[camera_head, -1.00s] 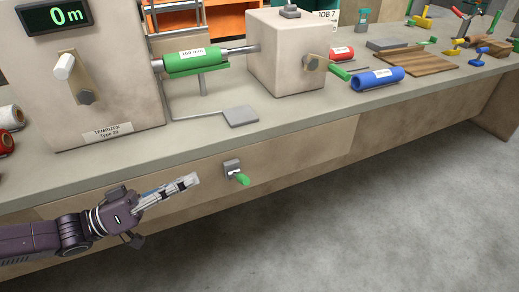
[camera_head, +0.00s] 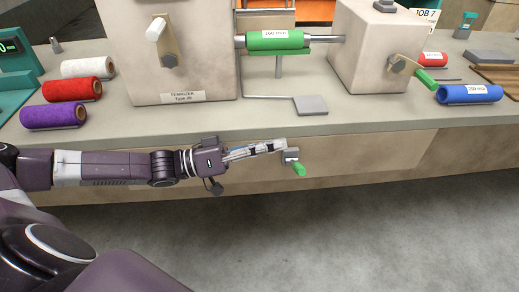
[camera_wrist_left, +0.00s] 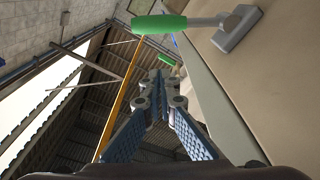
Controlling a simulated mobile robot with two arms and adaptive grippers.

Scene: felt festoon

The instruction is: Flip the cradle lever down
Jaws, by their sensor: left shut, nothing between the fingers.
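A lever with a green handle (camera_head: 299,169) sits on a grey bracket (camera_head: 292,155) on the bench's front face; the handle sticks out from the bench. My left gripper (camera_head: 279,146) is shut and empty, its tips right by the bracket in the head view, partly covering it. In the left wrist view the green handle (camera_wrist_left: 158,24) and its metal stem lie beyond the shut fingertips (camera_wrist_left: 161,82), with a visible gap. A green roll (camera_head: 275,40) labelled 250 mm rests in the machine above. My right gripper is out of view.
A flat grey pedal-like plate (camera_head: 311,105) lies on the bench top above the lever. A second green-handled lever (camera_head: 426,78) is on the right block. The floor in front is clear.

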